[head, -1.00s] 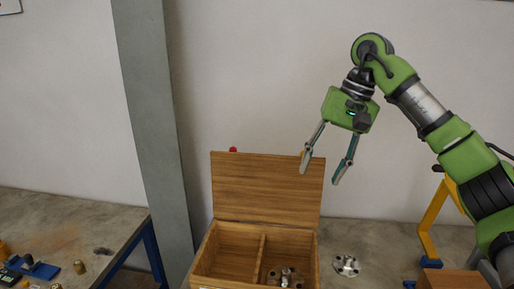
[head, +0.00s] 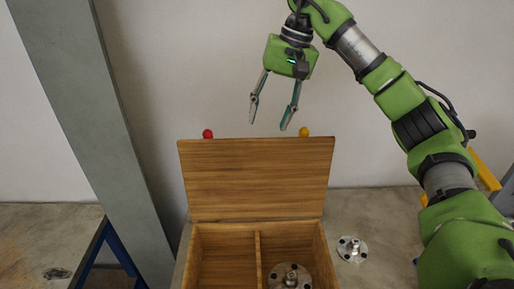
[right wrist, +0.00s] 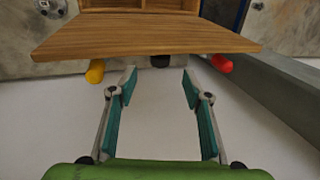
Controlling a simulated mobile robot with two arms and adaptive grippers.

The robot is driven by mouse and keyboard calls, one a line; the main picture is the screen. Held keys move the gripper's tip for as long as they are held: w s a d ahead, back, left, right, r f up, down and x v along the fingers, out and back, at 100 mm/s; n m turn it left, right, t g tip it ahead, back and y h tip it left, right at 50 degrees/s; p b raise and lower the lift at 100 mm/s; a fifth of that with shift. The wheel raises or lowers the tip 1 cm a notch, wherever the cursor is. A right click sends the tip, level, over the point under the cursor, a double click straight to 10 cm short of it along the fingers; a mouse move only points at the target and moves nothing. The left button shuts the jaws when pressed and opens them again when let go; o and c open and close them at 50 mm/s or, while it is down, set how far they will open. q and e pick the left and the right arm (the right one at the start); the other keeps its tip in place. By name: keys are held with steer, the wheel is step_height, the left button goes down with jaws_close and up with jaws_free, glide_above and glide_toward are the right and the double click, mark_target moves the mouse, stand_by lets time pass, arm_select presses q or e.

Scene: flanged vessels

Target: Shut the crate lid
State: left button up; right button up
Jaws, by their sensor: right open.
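The wooden crate (head: 192,258) stands on the table with its lid (head: 256,180) raised upright at the back. A red knob (head: 208,133) and a yellow knob (head: 304,131) show at the lid's top edge. My right gripper (head: 269,122) is open and empty, fingers pointing down, just above the middle of that edge. In the right wrist view the lid (right wrist: 150,36) lies just beyond the open fingertips (right wrist: 158,75), with the yellow knob (right wrist: 95,70) and red knob (right wrist: 222,63) to either side. I see no contact. My left gripper is out of view.
A flanged metal part (head: 290,277) sits in the crate's right compartment; the visible part of the left one is empty. Another flanged part (head: 352,249) lies on the table to the right. A grey post (head: 85,120) stands left of the crate, and the wall is behind.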

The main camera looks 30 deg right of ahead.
mark_target(257, 149)
steer(key=p+x, duration=0.1)
steer(key=x, duration=0.3)
steer(key=p+x, duration=0.1)
steer(key=x, duration=0.4)
steer(key=shift+w+f+p, duration=0.2)
steer(key=shift+w+p, duration=0.05)
steer(key=shift+p, duration=0.05)
steer(key=shift+a+f, duration=0.15)
steer(key=shift+f, duration=0.35)
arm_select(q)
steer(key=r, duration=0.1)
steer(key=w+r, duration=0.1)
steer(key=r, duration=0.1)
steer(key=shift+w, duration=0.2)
arm_select(e)
steer(key=shift+w, duration=0.1)
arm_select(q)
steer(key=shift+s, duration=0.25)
arm_select(e)
jaws_close()
